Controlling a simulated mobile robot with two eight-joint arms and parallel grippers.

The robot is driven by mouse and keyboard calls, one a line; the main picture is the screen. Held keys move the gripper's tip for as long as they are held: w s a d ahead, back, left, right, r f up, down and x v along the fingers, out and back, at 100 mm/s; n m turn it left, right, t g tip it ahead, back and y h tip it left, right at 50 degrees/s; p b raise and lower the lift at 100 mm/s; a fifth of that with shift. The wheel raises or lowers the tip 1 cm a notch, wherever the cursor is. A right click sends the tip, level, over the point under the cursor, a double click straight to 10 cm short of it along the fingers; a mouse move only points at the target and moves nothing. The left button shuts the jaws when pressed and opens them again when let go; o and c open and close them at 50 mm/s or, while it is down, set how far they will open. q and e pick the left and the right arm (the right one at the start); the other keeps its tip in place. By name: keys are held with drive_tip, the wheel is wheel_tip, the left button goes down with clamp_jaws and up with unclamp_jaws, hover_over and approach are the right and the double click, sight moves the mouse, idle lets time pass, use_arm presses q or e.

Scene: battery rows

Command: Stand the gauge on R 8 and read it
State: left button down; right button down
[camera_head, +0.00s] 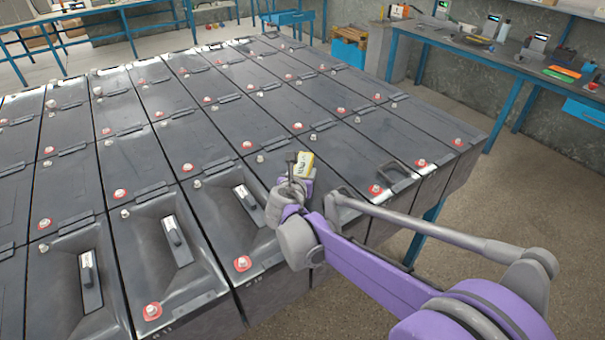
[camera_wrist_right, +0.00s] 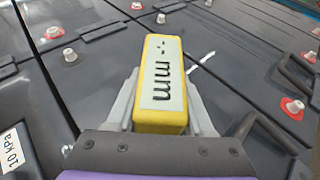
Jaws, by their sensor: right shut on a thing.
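The gauge (camera_head: 304,165) is a small yellow block with a pale face, held above the battery rows. In the right wrist view the gauge (camera_wrist_right: 161,70) shows "mm" and dash-like marks with a dot, no digits. My right gripper (camera_head: 297,180) is shut on it, with a grey finger on each side. The gripper also shows in the wrist view (camera_wrist_right: 163,105). Dark battery cells (camera_head: 180,225) lie below in rows. Front-edge labels seem to read R 11 and R 10; I cannot make out R 8. Whether the gauge touches a cell top is unclear. My left gripper is out of view.
Several front cells carry a white-and-black strip, one being (camera_head: 175,240). Red-ringed terminals (camera_head: 242,263) stand up from the lids. A black raised handle (camera_head: 398,172) is right of my gripper. A workbench (camera_head: 480,60) with instruments stands at back right, beyond open floor.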

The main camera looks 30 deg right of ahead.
drive_tip(key=shift+f, duration=0.2)
drive_tip(key=shift+c, duration=1.4)
unclamp_jaws()
drive_tip(key=shift+r, duration=0.25)
drive_tip(key=v, duration=1.2)
drive_tip(key=shift+f, duration=0.1)
